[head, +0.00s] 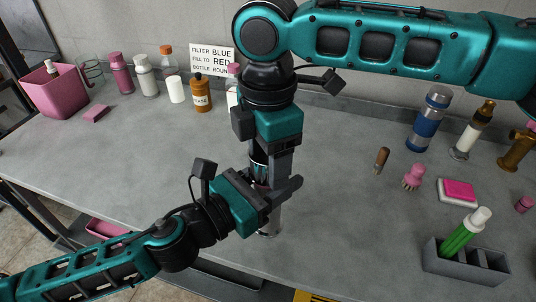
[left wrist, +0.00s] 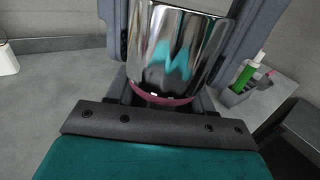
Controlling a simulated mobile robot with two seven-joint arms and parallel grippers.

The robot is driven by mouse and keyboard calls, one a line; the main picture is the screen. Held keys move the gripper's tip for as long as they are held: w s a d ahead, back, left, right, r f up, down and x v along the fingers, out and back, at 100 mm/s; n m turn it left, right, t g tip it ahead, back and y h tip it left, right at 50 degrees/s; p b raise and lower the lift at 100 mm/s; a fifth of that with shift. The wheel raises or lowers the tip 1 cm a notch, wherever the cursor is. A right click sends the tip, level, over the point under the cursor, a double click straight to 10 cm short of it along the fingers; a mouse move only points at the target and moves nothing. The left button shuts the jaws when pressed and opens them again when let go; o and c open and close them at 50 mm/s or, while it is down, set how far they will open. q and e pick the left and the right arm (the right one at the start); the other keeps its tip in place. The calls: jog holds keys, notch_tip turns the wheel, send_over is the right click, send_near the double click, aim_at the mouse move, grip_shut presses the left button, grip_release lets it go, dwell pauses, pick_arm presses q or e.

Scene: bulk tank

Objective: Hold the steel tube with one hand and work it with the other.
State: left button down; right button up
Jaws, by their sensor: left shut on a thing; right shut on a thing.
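The steel tube (head: 268,228) stands upright on the grey bench, mostly hidden behind my grippers. In the left wrist view the tube (left wrist: 175,50) is shiny, with a dark pink band at its near edge. My left gripper (head: 277,191) comes in from the left and is shut on the tube, its fingers on either side of it. My right gripper (head: 270,165) points down from above and is shut on the tube's upper part, just above my left gripper. The exact contact of the right fingers is partly hidden.
A grey rack (head: 465,262) with a green bottle (head: 462,236) stands at the right front. Bottles and a pink bin (head: 57,92) line the back left.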

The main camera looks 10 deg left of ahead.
jog(key=m, duration=0.6)
jog(key=shift+m, duration=0.3)
jog(key=o, duration=1.2)
jog(key=shift+r, duration=2.25)
jog(key=shift+c, duration=0.7)
notch_tip(320, 180, up, 4)
jog(key=n, duration=0.6)
jog(key=shift+f+n, duration=0.25)
jog(key=shift+n, duration=0.15)
jog(key=shift+f, duration=0.15)
